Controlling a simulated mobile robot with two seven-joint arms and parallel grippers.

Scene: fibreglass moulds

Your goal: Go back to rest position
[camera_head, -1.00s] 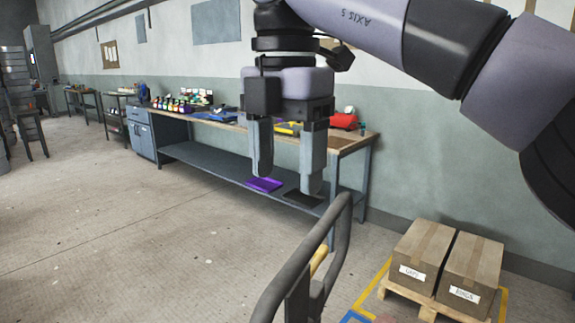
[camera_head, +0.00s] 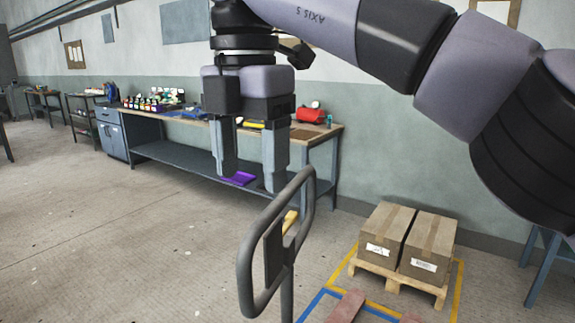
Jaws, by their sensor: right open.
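My right gripper (camera_head: 250,183) hangs from the right arm, pointing down, in the upper middle of the head view. Its two grey fingers are apart, with nothing between them. It appears in front of the workbench. A grey tube handle (camera_head: 246,262) rises below the fingers, with a small yellow piece beside its post. I cannot tell how far apart the fingertips and the handle are in depth. My left gripper is not in the view.
A long workbench (camera_head: 322,136) with bottles, a red item and a lower shelf stands along the wall. Two cardboard boxes (camera_head: 384,232) sit on a wooden pallet (camera_head: 437,291) inside yellow floor lines at the right. The floor at left is clear.

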